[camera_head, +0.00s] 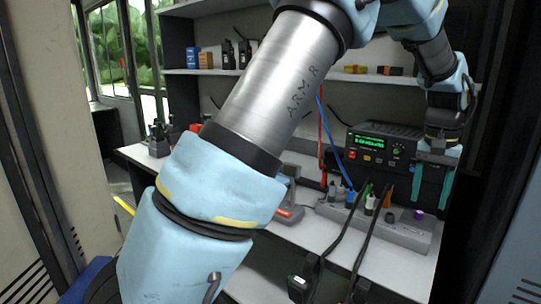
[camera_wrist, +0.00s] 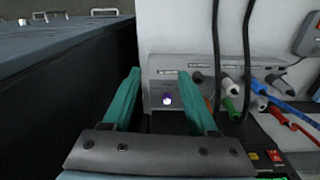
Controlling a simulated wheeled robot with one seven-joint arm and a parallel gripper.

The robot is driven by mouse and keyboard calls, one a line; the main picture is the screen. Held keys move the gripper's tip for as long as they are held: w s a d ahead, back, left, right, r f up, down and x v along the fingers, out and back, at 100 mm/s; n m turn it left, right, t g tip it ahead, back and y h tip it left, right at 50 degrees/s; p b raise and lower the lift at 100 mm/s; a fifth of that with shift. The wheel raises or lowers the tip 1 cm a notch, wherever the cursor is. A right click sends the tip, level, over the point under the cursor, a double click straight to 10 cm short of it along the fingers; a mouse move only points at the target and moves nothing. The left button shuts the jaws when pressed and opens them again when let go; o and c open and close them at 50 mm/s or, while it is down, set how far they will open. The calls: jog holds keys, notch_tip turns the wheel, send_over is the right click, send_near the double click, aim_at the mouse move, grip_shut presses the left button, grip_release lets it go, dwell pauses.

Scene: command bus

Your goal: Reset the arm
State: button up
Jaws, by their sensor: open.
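My arm crosses the middle of the camera_head view and bends down at the right. My gripper (camera_head: 431,185) hangs at the right, with two teal fingers spread apart and pointing down. It is open and empty. In the wrist view the gripper (camera_wrist: 159,90) shows its two fingers wide apart.
A black radio unit (camera_head: 372,148) with a lit green display stands left of the gripper. Several coloured plugs (camera_wrist: 258,98) and two hanging black cables (camera_head: 335,240) are near the rack. A white desk (camera_head: 320,232) lies below, and shelves (camera_head: 385,78) hold small boxes. A dark cabinet (camera_wrist: 60,75) stands left in the wrist view.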

jog(key=w+a+f+n, duration=0.1)
jog(key=w+a+n, duration=0.15)
jog(key=a, duration=1.05)
jog(key=w+a+f+n, duration=0.15)
jog(key=w+a, duration=0.25)
jog(key=a, duration=0.8)
jog(key=s+a+f+n, duration=0.1)
jog(key=s+a, duration=0.3)
jog(key=a, duration=0.5)
jog(key=s+a+f+n+t, duration=0.1)
jog(key=s+a, duration=0.3)
jog(key=a, duration=0.5)
jog(key=shift+s+a+n+t+p, duration=0.15)
jog(key=shift+n+t+p, duration=0.2)
jog(key=shift+n, duration=0.45)
